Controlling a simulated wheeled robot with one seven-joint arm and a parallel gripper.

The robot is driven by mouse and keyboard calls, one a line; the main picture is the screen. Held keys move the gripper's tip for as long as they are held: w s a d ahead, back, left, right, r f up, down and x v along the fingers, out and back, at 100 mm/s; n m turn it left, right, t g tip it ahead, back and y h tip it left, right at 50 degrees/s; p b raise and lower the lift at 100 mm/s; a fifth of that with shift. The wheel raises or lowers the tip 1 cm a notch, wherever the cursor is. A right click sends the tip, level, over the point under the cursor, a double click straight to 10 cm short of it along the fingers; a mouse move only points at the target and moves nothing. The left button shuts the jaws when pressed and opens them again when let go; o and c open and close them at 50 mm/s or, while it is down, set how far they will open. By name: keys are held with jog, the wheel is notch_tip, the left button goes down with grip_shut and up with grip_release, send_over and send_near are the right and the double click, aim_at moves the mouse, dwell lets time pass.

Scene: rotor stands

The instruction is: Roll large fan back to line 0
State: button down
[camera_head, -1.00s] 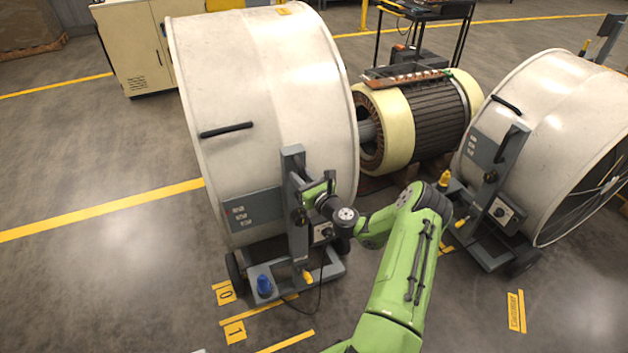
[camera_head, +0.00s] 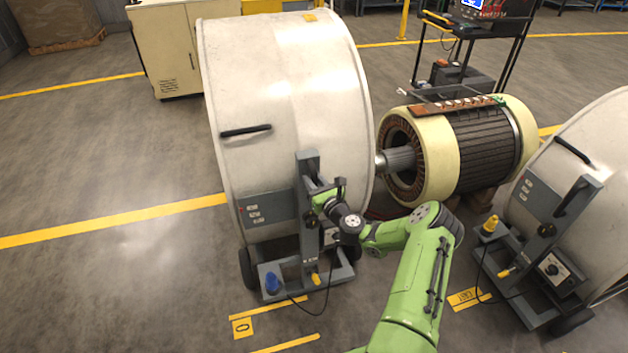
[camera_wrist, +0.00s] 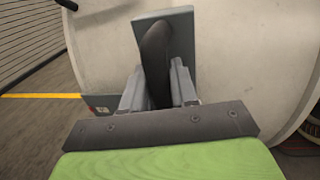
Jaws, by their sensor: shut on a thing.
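The large fan (camera_head: 290,110) is a wide white drum on a grey wheeled base (camera_head: 330,278), upright in the left middle of the head view. My gripper (camera_head: 326,203) is at the grey upright post on its front. In the wrist view my gripper (camera_wrist: 157,92) is shut on the dark curved handle (camera_wrist: 156,50), one finger on each side. Yellow line 0 (camera_head: 262,307) lies on the floor along the front edge of the base, with its "0" label (camera_head: 242,328) just in front. Part of the line's far end is close to the base.
A generator-like rotor (camera_head: 470,150) lies close behind the fan's right side. A second white fan (camera_head: 590,180) stands at the right. A cream cabinet (camera_head: 178,50) and a black cart (camera_head: 480,40) are farther back. The floor at left is open.

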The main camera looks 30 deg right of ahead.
jog(key=shift+r, duration=0.1)
dwell(0.3)
jog(key=c, duration=1.3)
grip_release()
jog(key=shift+o, duration=1.4)
jog(key=shift+w, duration=0.25)
jog(key=s+a+p, duration=0.1)
jog(key=s, duration=1.4)
jog(key=shift+s+a, duration=0.15)
jog(key=shift+s, duration=0.25)
